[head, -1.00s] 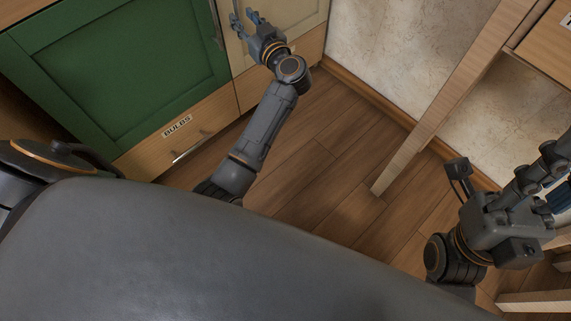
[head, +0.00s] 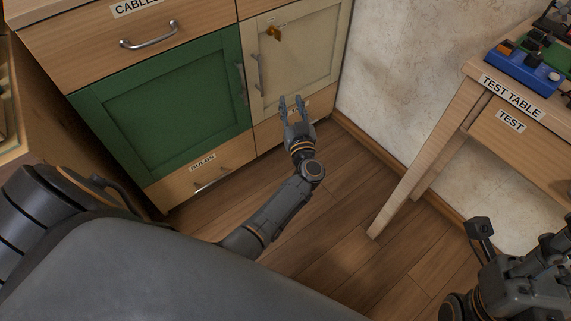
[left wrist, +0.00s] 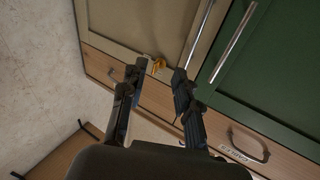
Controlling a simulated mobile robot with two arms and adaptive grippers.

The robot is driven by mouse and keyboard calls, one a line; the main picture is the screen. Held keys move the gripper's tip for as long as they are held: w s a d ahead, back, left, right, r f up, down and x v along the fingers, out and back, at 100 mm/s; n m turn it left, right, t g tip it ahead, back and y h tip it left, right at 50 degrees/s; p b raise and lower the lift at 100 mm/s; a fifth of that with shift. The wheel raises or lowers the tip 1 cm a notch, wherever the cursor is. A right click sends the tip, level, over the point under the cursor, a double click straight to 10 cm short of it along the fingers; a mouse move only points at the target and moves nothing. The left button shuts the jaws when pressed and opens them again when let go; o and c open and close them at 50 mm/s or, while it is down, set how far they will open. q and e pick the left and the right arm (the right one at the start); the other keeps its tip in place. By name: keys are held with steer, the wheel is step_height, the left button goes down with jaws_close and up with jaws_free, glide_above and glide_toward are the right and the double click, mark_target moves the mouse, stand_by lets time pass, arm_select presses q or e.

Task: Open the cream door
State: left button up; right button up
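The cream door (head: 315,55) is at the upper middle of the head view and looks shut. Its upright metal handle (head: 258,73) is on its left side, by the green door. A small gold piece (head: 273,33) shows near its top. My left gripper (head: 291,101) is open and empty, its fingertips over the door's lower edge, below and right of the handle. In the left wrist view, the cream door (left wrist: 150,22) lies beyond the open fingers, and its handle (left wrist: 198,38) runs down behind the right-hand finger. My right gripper (head: 535,262) is at the lower right, its fingers partly cut off.
The green door (head: 165,105) with its own handle (head: 241,82) is left of the cream door. Drawers (head: 205,172) lie below, and a CABLES drawer (head: 130,38) above. The test table (head: 455,110) stands right. Wooden floor (head: 340,205) between is clear.

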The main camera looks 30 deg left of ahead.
arm_select(q)
steer(key=s+d+f+m+g+h+p, duration=0.2)
steer(key=s+d+f+m+h+p, duration=0.2)
steer(key=s+f+p, duration=0.4)
steer(key=s+d+f+m+g+h+p, duration=0.2)
steer(key=s+d+f+m+h+p, duration=0.3)
steer(key=s+p, duration=0.6)
steer(key=s+d+f+h, duration=0.2)
steer(key=s+f+h, duration=0.1)
steer(key=h, duration=0.1)
steer(key=shift+g, duration=0.3)
steer(key=shift+s, duration=0.1)
